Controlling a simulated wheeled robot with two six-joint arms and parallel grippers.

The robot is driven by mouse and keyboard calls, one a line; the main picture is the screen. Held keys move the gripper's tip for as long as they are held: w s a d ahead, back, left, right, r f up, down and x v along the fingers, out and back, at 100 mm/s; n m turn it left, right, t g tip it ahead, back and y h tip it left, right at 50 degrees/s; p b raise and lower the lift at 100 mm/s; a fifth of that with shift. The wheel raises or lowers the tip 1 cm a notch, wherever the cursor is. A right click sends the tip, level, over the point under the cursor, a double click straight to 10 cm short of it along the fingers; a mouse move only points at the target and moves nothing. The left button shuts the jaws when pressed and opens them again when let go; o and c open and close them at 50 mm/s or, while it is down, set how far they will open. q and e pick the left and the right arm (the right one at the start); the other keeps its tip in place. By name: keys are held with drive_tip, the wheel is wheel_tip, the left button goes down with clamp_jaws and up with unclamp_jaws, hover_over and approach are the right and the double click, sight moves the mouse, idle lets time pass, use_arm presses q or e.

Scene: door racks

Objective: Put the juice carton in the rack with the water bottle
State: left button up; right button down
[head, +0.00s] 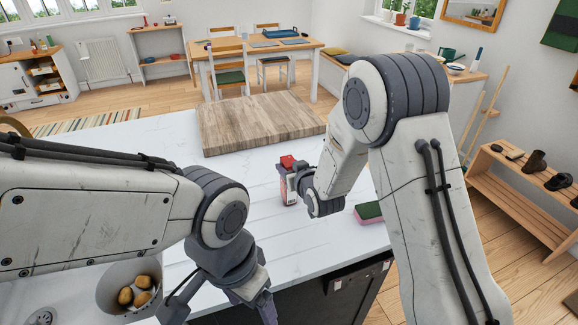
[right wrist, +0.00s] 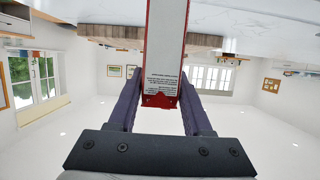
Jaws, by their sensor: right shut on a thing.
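The juice carton (head: 288,186), white and red with a red top, is upright over the white counter; I cannot tell whether its base touches it. My right gripper (head: 293,177) is shut on the carton and partly hides its right side. In the right wrist view the carton (right wrist: 165,50) is between the two fingers (right wrist: 165,100), with printed text on its white face. My left gripper (head: 235,300) hangs at the bottom edge, its fingertips partly cut off. No water bottle or rack holding one is recognizable in these views.
A wooden board (head: 260,122) lies at the counter's far edge. A green and pink sponge (head: 369,212) is right of the carton. A grey bowl (head: 130,288) of brown round items stands lower left. A dark appliance front (head: 345,290) shows below the counter edge.

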drive_tip(key=shift+f, duration=0.15)
drive_tip(key=shift+c, duration=1.6)
unclamp_jaws()
